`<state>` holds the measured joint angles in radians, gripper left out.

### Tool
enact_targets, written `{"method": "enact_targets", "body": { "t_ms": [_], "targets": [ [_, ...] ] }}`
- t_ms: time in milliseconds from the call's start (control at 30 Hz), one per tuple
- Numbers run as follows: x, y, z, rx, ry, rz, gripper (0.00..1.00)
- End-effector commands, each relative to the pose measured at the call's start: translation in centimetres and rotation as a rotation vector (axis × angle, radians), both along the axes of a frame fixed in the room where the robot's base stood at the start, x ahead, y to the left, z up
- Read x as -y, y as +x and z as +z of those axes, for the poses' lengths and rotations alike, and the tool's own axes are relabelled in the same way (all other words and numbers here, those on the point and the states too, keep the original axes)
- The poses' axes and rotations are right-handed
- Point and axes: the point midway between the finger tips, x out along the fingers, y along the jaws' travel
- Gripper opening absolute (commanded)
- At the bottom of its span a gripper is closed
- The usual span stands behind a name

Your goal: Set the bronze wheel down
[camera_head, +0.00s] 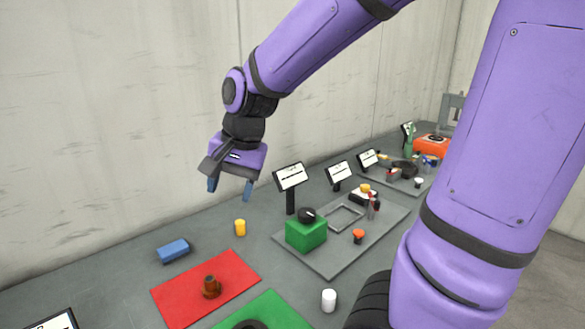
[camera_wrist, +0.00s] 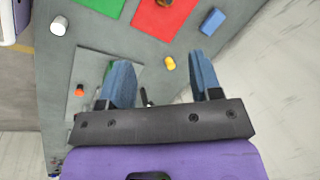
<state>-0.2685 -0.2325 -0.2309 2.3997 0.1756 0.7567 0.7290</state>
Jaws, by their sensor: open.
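A bronze-brown piece (camera_head: 211,287), which I take to be the bronze wheel, stands on the red mat (camera_head: 180,300). In the wrist view only a small brown part of it (camera_wrist: 165,3) shows at the top edge, on the red mat (camera_wrist: 150,18). My gripper (camera_head: 230,188) is open and empty, raised above the table and well apart from the bronze piece. Its two blue fingers stand wide apart in the wrist view (camera_wrist: 161,75).
A blue block (camera_head: 173,251) and yellow cylinder (camera_head: 240,228) lie beyond the red mat. A green mat (camera_head: 275,306) holds a partly cut-off dark round thing. A white cylinder (camera_head: 329,300) stands nearby. A grey plate (camera_head: 330,262) bears a green block (camera_head: 306,236) with a black top.

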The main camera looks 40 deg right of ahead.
Motion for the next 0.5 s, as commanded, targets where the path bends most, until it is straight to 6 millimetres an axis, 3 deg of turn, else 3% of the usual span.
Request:
{"method": "enact_targets", "body": {
  "t_ms": [200, 500],
  "targets": [
    [1.5, -5.3, 4.1, 0.153, -0.113, 0.288, 0.58],
    [2.7, -11.9, 6.9, 0.287, -0.346, 0.621, 0.58]
  ]
}}
